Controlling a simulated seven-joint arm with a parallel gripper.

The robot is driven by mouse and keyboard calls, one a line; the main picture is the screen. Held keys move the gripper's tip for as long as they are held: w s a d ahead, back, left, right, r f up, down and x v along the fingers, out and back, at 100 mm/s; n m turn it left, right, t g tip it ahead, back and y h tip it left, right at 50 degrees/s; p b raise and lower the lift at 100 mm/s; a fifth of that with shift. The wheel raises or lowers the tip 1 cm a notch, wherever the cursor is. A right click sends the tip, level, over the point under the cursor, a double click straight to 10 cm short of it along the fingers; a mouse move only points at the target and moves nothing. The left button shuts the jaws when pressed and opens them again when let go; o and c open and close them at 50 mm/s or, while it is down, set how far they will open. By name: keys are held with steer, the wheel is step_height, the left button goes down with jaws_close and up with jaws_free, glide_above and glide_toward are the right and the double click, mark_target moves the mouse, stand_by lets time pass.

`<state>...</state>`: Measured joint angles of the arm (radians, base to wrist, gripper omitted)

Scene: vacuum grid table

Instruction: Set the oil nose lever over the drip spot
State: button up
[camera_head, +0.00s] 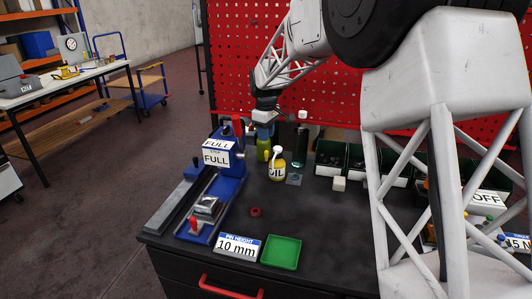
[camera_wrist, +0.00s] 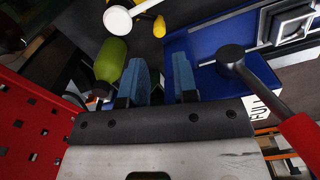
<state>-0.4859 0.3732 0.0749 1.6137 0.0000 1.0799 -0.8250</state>
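My gripper (camera_head: 264,134) hangs over the back of the bench, behind the blue machine and near the green bottle. In the wrist view its two blue fingers (camera_wrist: 163,75) stand apart with nothing between them. A white-and-yellow bottle marked OIL (camera_head: 277,168) stands upright on the bench, right of the machine, apart from my gripper; its yellow top shows. In the wrist view a yellow part (camera_wrist: 159,27) shows beyond the fingers; I cannot tell whether it is the nose lever. A small grey square (camera_head: 294,179) lies beside the OIL bottle; whether it is the drip spot is unclear.
The blue machine (camera_head: 229,173) with a red-handled lever (camera_head: 238,124) is left of my gripper. A green bottle (camera_wrist: 111,60) is close to the fingers. The bench front holds a green tray (camera_head: 281,250).

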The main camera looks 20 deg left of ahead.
mark_target(266, 151)
steer(key=shift+f, duration=0.1)
steer(key=shift+f, duration=3.8)
jaws_close()
